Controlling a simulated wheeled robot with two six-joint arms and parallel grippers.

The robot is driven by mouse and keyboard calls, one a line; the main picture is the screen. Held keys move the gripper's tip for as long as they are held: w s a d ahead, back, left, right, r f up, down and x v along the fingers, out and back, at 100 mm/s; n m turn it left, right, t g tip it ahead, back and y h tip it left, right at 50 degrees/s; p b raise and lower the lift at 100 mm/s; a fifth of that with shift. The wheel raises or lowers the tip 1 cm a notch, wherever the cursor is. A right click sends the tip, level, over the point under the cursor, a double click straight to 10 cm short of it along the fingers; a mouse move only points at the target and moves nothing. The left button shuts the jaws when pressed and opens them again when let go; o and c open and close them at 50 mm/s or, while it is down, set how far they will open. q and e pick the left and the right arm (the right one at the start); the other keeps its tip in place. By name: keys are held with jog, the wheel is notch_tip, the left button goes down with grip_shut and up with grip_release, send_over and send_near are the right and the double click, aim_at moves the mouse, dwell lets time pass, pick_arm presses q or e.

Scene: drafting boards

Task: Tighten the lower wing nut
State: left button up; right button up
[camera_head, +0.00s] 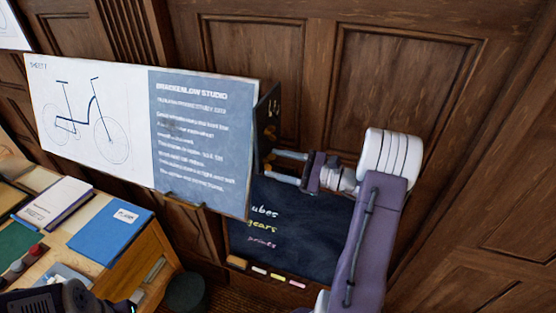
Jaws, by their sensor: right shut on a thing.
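The drafting board (200,140) stands tilted, with a bicycle drawing on its left half and a blue text panel on its right. A dark side bracket (268,104) with small brass-coloured parts is at its right edge. My right gripper (268,165) reaches in from the right, its two pale fingers pointing left at the lower part of this bracket. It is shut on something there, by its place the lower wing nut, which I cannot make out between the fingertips. Part of my dark left arm shows at the bottom left; its fingers cannot be made out.
A chalkboard (300,235) with coloured writing and chalks on its ledge is below my right gripper. A wooden desk (133,255) at left holds a blue folder (110,231) and a notebook (55,203). A dark bin (185,292) stands beside it. Wood panelling is behind.

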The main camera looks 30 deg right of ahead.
jog(key=shift+m+p, duration=1.95)
jog(key=shift+m, duration=1.35)
jog(key=shift+f, duration=0.1)
jog(key=o, duration=1.4)
jog(key=shift+c, duration=0.2)
jog(key=shift+d, duration=0.1)
